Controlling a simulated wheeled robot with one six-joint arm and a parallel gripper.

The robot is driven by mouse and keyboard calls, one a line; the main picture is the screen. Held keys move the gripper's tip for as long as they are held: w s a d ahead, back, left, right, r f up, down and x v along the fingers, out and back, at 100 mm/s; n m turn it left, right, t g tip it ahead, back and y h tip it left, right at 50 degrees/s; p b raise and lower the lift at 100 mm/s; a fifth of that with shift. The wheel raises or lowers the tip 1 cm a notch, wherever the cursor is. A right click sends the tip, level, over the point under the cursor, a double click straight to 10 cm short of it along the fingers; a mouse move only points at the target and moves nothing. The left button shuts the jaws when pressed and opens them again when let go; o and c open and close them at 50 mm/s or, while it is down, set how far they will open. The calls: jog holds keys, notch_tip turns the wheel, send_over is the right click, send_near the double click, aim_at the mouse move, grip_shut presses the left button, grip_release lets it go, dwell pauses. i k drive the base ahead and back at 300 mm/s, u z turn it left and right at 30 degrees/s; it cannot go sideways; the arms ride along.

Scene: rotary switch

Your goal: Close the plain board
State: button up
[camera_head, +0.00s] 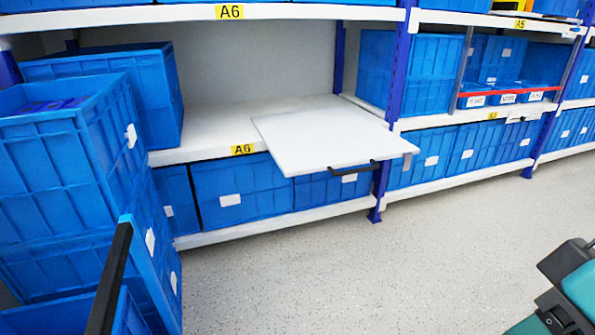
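The plain board (325,132) is a flat white panel on the middle shelf of the A6 rack. It is pulled out, with its front part sticking out past the shelf edge over the floor. A dark and teal part of my own body shows at the lower right, well apart from the board.
Blue crates (240,188) stand on the low shelf under the board. Stacked blue crates (60,150) fill the left side. A blue rack post (383,182) stands right of the handle. The speckled floor (330,270) in front is clear.

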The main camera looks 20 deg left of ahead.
aim_at(300, 143)
jog(key=u, duration=0.55)
jog(key=i, duration=1)
